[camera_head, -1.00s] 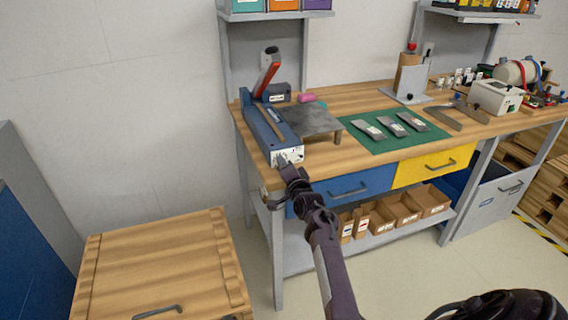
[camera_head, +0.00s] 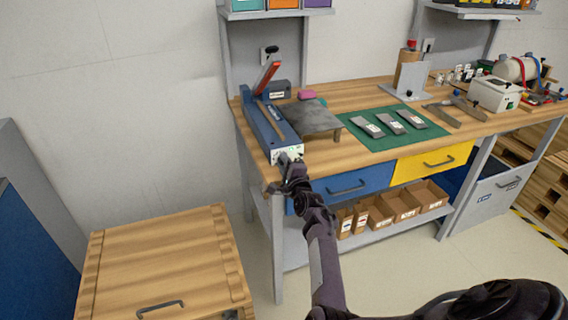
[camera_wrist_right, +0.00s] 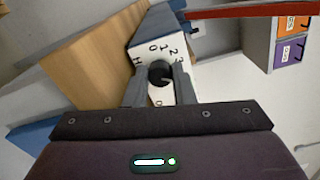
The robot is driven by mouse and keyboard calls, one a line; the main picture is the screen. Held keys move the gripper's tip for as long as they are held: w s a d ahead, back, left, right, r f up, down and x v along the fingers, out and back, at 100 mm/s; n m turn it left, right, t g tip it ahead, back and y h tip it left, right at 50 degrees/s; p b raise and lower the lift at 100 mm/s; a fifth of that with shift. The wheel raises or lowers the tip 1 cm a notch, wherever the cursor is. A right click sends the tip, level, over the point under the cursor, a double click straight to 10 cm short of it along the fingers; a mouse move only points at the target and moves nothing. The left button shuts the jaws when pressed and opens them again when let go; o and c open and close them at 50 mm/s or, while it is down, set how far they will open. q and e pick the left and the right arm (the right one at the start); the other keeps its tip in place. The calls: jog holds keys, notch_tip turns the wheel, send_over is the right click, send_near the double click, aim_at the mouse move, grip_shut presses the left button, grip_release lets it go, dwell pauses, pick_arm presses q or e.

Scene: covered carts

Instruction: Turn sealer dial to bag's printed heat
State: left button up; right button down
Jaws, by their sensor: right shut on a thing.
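The blue heat sealer (camera_head: 268,130) with a raised red-ended lever stands at the left end of the bench. Its white front panel faces the bench's front edge. My right gripper (camera_head: 288,162) is at this panel. In the right wrist view, its two fingers (camera_wrist_right: 161,84) are shut on the black dial (camera_wrist_right: 160,72), one on each side. Printed numbers 0, 1, 2 and 3 show around the dial; its pointer setting is too small to tell. Three grey bags (camera_head: 390,123) with pale labels lie on the green mat (camera_head: 410,140); their print is unreadable. My left gripper is not in view.
A grey raised plate (camera_head: 312,117) stands right beside the sealer, with a pink item (camera_head: 306,94) behind it. Blue and yellow drawers (camera_head: 432,162) sit under the benchtop. A wooden cabinet (camera_head: 160,262) stands at the left front. Floor between cabinet and bench is clear.

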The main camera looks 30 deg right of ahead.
dwell(0.5)
jog(key=c, duration=1.2)
grip_release()
jog(key=shift+f, duration=0.1)
jog(key=shift+s, duration=0.1)
